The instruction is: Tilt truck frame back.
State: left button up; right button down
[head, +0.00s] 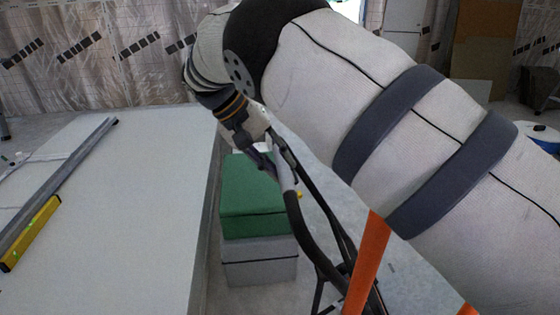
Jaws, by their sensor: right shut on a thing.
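My right arm comes in from the right and crosses the upper part of the head view. My right gripper (273,160) is shut on the upper end of the truck frame (311,236), at its handle. The frame is made of dark curved tubes that run down and to the right from the gripper. An orange bar (368,262) stands beside the tubes at the lower right. The frame's lower part is cut off by the picture edge and partly hidden by my arm. My left gripper is not in view.
A pale table or panel (125,210) fills the left side, with a long metal bar (62,178) and a yellow level (30,235) on it. A green box (250,205) sits on a grey box (260,264), between the panel and the frame. Brown boards stand at the back right.

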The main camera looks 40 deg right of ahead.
jog(key=shift+a+f, duration=0.15)
jog(key=shift+f, duration=0.3)
jog(key=c, duration=1.3)
grip_release()
jog(key=shift+f, duration=0.1)
jog(key=shift+c, duration=0.2)
jog(key=shift+r, duration=0.25)
jog(key=v, duration=0.7)
jog(key=shift+w+r, duration=0.1)
jog(key=shift+w, duration=0.05)
